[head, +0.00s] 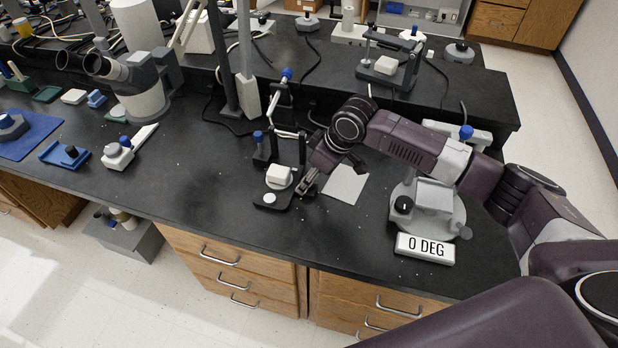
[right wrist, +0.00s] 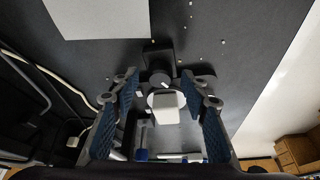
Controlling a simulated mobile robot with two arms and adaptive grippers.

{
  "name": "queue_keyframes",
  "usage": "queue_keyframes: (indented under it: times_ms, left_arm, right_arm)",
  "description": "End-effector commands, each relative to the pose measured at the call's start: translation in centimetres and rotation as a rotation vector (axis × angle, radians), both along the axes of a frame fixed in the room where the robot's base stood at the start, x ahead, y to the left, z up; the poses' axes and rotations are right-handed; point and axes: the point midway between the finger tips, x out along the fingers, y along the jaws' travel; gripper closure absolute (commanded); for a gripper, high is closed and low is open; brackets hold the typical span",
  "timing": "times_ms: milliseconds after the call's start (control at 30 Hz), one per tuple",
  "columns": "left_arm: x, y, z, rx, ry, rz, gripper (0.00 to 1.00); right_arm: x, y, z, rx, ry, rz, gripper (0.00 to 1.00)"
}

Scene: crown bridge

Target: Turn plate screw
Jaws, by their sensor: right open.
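A black articulator-like stand (head: 268,200) with a white block (head: 279,175) on it stands near the front of the bench in the head view. My right gripper (head: 307,185) is at its right side, low over the bench. In the right wrist view the open blue-padded fingers of my right gripper (right wrist: 161,88) lie either side of the stand's near end. Between them are the white block (right wrist: 165,106) and a dark round knob (right wrist: 160,79), which may be the plate screw. Contact with the knob cannot be told. My left gripper is in no view.
A white sheet (head: 346,184) lies right of the stand. Further right is a grey round-based device (head: 434,200) with a "0 DEG" sign (head: 425,249). A microscope (head: 140,88) stands at the left. The bench front between is mostly clear.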

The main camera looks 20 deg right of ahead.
Motion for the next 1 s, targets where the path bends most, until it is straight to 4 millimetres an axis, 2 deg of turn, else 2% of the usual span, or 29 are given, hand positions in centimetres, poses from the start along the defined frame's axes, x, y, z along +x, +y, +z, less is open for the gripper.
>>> queue_keyframes:
  times_ms: [333,700,1000]
  left_arm:
    - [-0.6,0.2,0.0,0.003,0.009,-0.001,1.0]
    - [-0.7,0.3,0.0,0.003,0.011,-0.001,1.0]
    - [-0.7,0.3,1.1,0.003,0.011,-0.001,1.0]
  right_arm:
    - [0.1,0.1,-0.5,0.0,0.0,-0.001,0.6]
    - [0.1,0.1,-0.5,0.0,0.0,-0.001,1.0]
    - [0.0,0.2,-0.2,0.001,0.002,-0.04,1.0]
